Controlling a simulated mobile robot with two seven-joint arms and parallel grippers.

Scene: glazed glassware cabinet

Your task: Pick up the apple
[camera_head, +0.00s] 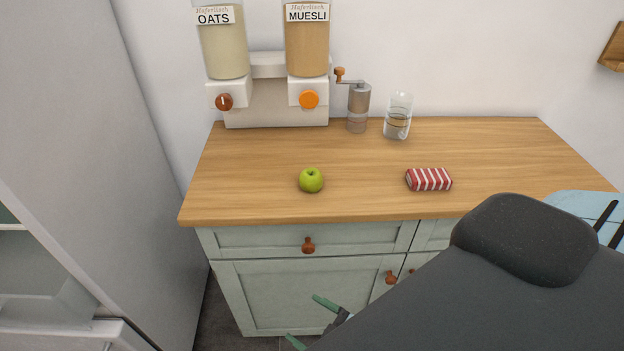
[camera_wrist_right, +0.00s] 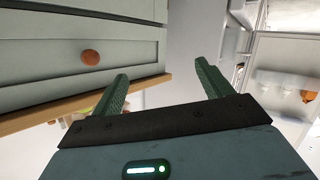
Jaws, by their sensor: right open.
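A green apple (camera_head: 311,180) sits on the wooden countertop (camera_head: 250,180), left of the middle and near its front edge. My right gripper (camera_head: 308,320) is in front of the cabinet doors, below the countertop and below the apple. Its two green fingers are apart, and they also show in the right wrist view (camera_wrist_right: 165,85) with nothing between them. The apple cannot be made out in the right wrist view. My left gripper is not in view.
A red-striped packet (camera_head: 429,179) lies right of the apple. A cereal dispenser (camera_head: 275,105), a hand grinder (camera_head: 358,107) and a glass (camera_head: 397,116) stand at the back. A drawer knob (camera_head: 308,245) juts out below the counter edge. The countertop around the apple is clear.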

